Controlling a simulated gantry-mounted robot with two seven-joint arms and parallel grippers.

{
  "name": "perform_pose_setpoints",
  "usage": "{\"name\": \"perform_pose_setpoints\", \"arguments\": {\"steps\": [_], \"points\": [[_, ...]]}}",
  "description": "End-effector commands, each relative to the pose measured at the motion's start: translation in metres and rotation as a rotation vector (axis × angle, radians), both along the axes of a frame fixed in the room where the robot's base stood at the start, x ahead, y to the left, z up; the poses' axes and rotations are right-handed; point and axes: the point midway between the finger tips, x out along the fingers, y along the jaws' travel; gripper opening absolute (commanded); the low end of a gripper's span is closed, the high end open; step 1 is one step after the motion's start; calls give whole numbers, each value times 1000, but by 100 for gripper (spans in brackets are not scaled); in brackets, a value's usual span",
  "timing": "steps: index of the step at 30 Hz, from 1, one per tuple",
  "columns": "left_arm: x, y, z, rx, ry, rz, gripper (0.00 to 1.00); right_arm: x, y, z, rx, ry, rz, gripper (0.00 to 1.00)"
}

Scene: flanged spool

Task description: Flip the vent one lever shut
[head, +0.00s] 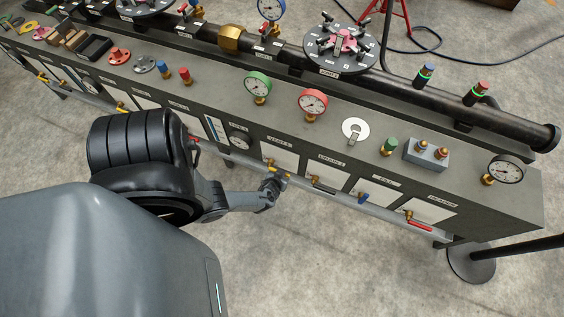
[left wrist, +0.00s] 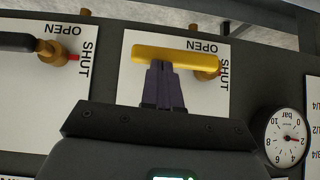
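The vent one lever is a yellow handle (left wrist: 165,56) on a brass valve in front of a white plate marked OPEN and SHUT. In the left wrist view it points left from its pivot, with OPEN printed above and SHUT down the right side. My left gripper (left wrist: 160,66) has its dark fingers close together, tips at the handle's lower edge; firm contact cannot be told. In the head view my left gripper (head: 274,187) is at the front panel by the VENT 1 plate, hiding part of the lever. My right gripper is not in view.
A black-handled valve (left wrist: 20,42) sits left of the yellow one in the wrist view, and a round gauge (left wrist: 281,138) is at lower right. In the head view, a blue lever (head: 362,198) and a red lever (head: 420,225) lie farther right along the panel. The floor in front is clear.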

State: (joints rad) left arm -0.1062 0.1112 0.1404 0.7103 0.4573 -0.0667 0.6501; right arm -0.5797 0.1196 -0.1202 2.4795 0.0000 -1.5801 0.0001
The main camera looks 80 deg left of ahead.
Motion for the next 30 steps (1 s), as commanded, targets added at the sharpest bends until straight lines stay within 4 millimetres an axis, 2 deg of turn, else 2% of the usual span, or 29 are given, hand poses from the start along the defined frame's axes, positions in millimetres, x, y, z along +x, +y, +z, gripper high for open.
{"name": "perform_pose_setpoints", "arguments": {"steps": [10, 19, 30], "points": [[1, 1, 10, 2, -3, 0, 0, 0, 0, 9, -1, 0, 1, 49], [3, -3, 49, -1, 0, -6, 0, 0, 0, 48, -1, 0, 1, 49], [-29, -44, 95, -2, 0, -6, 0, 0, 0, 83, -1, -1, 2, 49]]}}
